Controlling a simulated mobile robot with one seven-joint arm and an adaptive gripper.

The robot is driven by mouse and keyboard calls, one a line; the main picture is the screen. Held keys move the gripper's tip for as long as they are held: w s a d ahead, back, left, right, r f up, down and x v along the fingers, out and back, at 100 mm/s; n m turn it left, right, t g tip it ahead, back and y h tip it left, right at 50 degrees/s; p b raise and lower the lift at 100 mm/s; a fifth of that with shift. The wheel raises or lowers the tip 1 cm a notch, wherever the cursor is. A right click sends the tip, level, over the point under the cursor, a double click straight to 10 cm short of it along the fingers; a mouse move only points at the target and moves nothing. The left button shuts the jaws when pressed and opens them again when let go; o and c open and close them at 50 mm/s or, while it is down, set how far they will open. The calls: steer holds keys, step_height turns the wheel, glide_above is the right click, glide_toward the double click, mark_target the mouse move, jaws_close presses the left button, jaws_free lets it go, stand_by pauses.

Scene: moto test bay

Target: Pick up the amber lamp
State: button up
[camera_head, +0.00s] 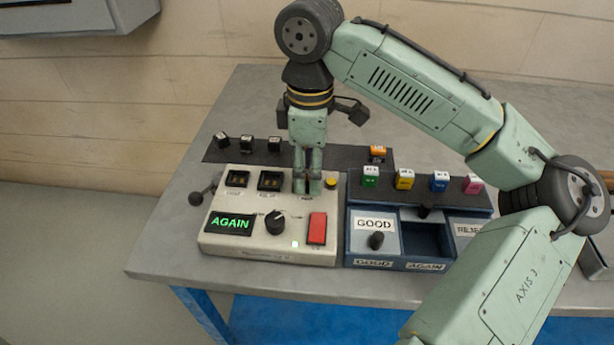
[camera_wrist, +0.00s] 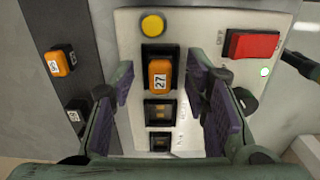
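In the wrist view an amber lamp (camera_wrist: 160,76), a small orange block marked 27, is at the dark socket of the pale control box nearest the yellow button. My gripper (camera_wrist: 160,98) is open around it, one finger on each side, with a visible gap to both. In the head view my gripper (camera_head: 307,186) points down over the box's upper right, and its fingers hide this lamp. A second amber block (camera_head: 378,153) lies on the dark strip behind the coloured lamps; it also shows at the left of the wrist view (camera_wrist: 59,61).
The pale control box (camera_head: 260,248) has a green AGAIN display (camera_head: 230,223), a black knob (camera_head: 275,222), a red button (camera_head: 317,229) and a yellow button (camera_head: 330,183). A blue sorting tray (camera_head: 392,262) stands to the right, below several coloured lamps. The table's left part is clear.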

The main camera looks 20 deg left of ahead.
jaws_close()
steer(key=shift+r, duration=0.1)
stand_by(0.3)
